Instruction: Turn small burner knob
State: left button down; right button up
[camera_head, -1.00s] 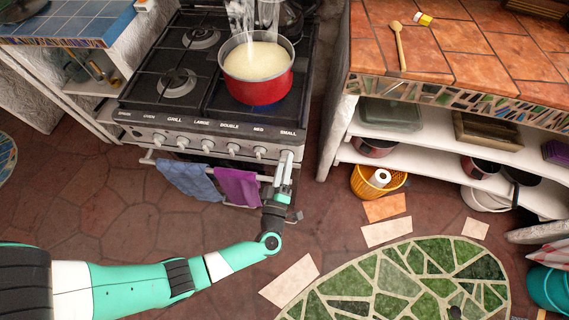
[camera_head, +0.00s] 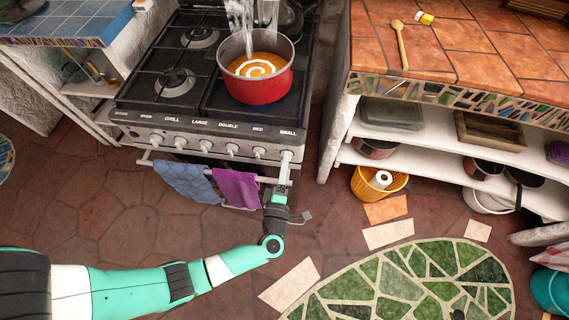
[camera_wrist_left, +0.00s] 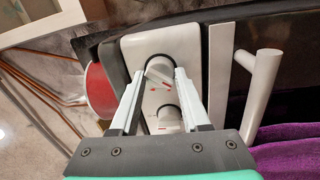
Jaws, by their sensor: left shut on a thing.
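The small burner knob (camera_wrist_left: 158,73) is at the right end of the stove's front panel, below the SMALL label (camera_head: 287,133). In the head view my left gripper (camera_head: 286,160) covers this knob. In the wrist view the left fingers (camera_wrist_left: 160,78) stand on either side of the white knob and are shut on it. A red arrow mark shows beside the knob. A second knob (camera_wrist_left: 168,117) sits next to it, between the fingers' lower parts. My right gripper is not in view.
A red pot (camera_head: 259,90) with steaming orange soup stands on the stove. The oven rail (camera_head: 152,160) carries a blue towel (camera_head: 190,181) and a purple towel (camera_head: 237,187). The rail's end (camera_wrist_left: 262,90) is close to the gripper. A counter with shelves (camera_head: 420,150) stands to the right.

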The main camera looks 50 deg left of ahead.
pick_arm(q)
jog(key=shift+c, duration=2)
grip_release()
jog(key=p+v, duration=0.2)
jog(key=v, duration=0.9)
jog(key=shift+s+d, duration=0.2)
jog(key=shift+s, duration=0.05)
